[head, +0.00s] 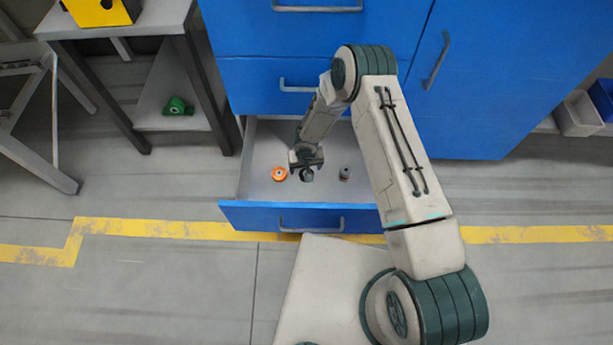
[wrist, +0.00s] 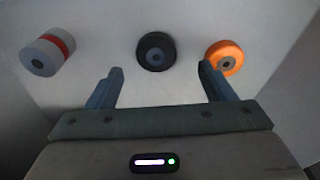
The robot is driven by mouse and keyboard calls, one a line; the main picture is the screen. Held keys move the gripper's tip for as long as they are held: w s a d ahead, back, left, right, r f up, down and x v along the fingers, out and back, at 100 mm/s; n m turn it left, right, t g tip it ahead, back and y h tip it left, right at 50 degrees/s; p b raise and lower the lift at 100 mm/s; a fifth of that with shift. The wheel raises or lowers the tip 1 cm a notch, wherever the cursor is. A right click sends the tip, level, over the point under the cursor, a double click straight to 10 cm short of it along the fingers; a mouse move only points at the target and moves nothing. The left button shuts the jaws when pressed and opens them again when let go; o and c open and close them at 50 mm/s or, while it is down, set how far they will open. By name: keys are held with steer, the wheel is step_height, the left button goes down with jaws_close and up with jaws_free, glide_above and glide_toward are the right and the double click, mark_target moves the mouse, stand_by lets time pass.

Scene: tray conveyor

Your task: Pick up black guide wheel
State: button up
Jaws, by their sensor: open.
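The black guide wheel (wrist: 156,52) lies on the bottom of the open drawer, ahead of and between my fingers in the wrist view. In the head view the dark wheel (head: 307,175) shows just below my gripper (head: 306,163), partly covered by it. My gripper (wrist: 160,85) is open and empty in the wrist view, with one finger on each side of the wheel's line. The wheel appears beyond the fingertips, and I cannot tell the height gap.
An orange wheel (wrist: 225,57) lies close to the right fingertip in the wrist view. A grey roller with a red band (wrist: 47,55) lies to the left. The blue drawer (head: 255,216) has walls around them. Blue cabinet fronts (head: 262,82) rise behind.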

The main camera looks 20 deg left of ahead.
steer(key=f, duration=0.2)
steer(key=f+b, duration=0.1)
steer(key=w+f+b, duration=0.1)
steer(key=f, duration=0.1)
steer(key=shift+f, duration=0.35)
steer(key=c, duration=1.1)
